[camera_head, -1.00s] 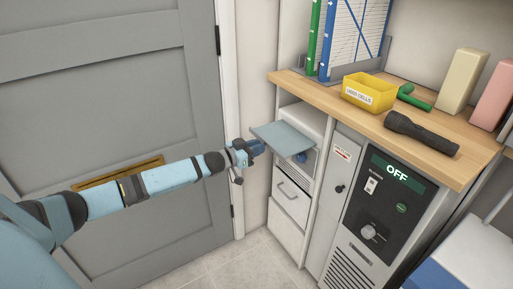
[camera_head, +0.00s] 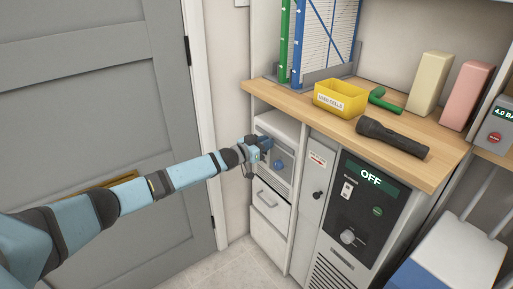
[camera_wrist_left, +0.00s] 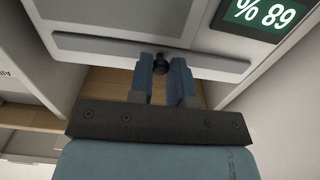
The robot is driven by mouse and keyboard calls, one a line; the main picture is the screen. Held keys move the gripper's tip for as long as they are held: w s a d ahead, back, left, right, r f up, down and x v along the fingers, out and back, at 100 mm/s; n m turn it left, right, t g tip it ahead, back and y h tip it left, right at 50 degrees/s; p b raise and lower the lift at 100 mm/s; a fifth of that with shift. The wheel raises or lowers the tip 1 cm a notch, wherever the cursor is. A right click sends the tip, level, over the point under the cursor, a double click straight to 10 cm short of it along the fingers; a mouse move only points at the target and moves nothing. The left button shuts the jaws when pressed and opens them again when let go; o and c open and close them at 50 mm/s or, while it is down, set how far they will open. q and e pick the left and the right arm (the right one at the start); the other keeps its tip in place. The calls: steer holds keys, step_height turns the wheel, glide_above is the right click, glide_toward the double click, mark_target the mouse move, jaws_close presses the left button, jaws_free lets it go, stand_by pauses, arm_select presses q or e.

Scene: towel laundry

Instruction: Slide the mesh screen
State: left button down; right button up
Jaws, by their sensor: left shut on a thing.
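My left gripper (camera_head: 264,144) is at the front of a white unit in the cabinet, under the wooden counter. In the left wrist view its two blue fingers (camera_wrist_left: 162,66) are shut on a small black knob (camera_wrist_left: 161,64). The knob is on a long grey bar (camera_wrist_left: 110,48) across the unit's front, which appears to be the front edge of the mesh screen. The screen's flat surface does not show now, and its mesh cannot be made out. The right gripper is not in view.
The counter (camera_head: 300,97) above holds a yellow bin (camera_head: 341,98) and a flashlight (camera_head: 392,137). A grey door (camera_head: 90,110) is at left.

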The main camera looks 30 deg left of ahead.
arm_select(q)
steer(key=c, duration=1.4)
jaws_free()
steer(key=shift+w+r, duration=0.1)
steer(key=o, duration=0.3)
steer(key=shift+w+d, duration=0.1)
steer(key=shift+d, duration=0.05)
steer(key=shift+o, duration=0.2)
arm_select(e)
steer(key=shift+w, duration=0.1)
arm_select(q)
steer(key=p+v, duration=0.3)
steer(key=v, duration=1.1)
steer(key=shift+p, duration=0.35)
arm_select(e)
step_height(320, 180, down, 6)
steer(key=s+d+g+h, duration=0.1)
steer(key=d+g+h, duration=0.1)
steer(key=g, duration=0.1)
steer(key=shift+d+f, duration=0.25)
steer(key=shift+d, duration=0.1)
